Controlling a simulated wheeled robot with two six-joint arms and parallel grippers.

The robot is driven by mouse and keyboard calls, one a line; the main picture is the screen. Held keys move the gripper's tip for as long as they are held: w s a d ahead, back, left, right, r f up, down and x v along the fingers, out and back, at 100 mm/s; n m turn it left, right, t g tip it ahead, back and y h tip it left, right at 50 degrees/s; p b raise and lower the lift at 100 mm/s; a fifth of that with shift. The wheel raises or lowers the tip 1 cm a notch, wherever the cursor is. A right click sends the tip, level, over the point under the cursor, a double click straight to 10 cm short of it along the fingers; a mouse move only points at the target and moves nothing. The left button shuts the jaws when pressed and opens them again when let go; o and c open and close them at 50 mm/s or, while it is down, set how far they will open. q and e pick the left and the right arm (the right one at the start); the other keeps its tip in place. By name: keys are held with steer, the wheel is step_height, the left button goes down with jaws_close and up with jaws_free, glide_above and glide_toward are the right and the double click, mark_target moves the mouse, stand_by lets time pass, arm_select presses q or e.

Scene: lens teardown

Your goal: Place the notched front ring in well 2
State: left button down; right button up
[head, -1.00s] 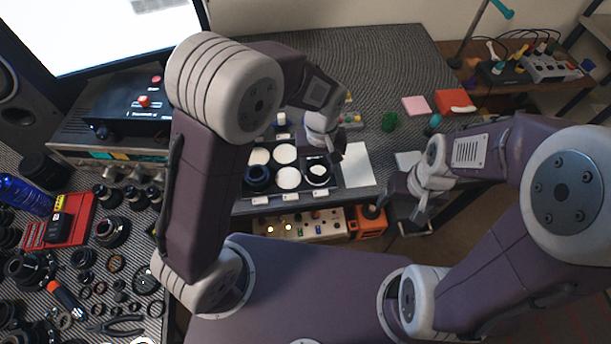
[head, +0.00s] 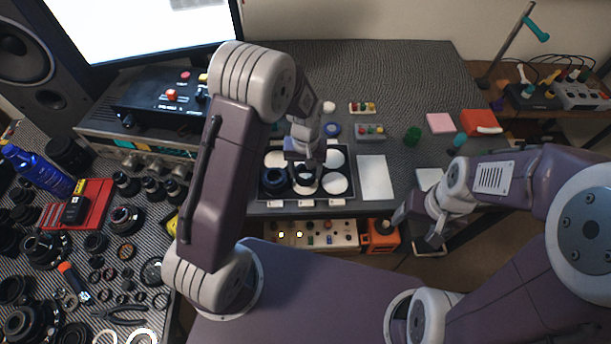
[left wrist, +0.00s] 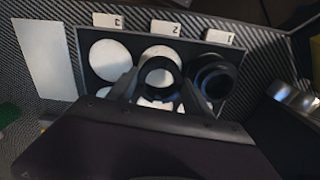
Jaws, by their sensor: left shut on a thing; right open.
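My left gripper (left wrist: 158,88) is shut on a dark ring (left wrist: 160,64), the notched front ring by the task's name; no notch can be made out. The ring is over the middle well of the labelled row, beside the "2" label (left wrist: 165,28). Its height above the well floor cannot be told. In the head view my left gripper (head: 307,168) hides part of the ring (head: 307,188). The black tray (head: 262,160) has white-floored wells in two rows. My right gripper (head: 437,230) is open and empty, off to the right of the tray.
A thicker black ring (left wrist: 212,76) fills well 1, close beside the held ring. Well 3 (left wrist: 108,59) is empty. A white sheet (head: 376,178) lies right of the tray. Behind are a blue round piece (head: 332,130) and small boxes (head: 370,131).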

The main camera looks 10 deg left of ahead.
arm_select(q)
step_height(320, 180, down, 3)
steer(key=shift+f, duration=0.15)
steer(key=c, duration=0.7)
jaws_free()
steer(key=shift+f, duration=0.1)
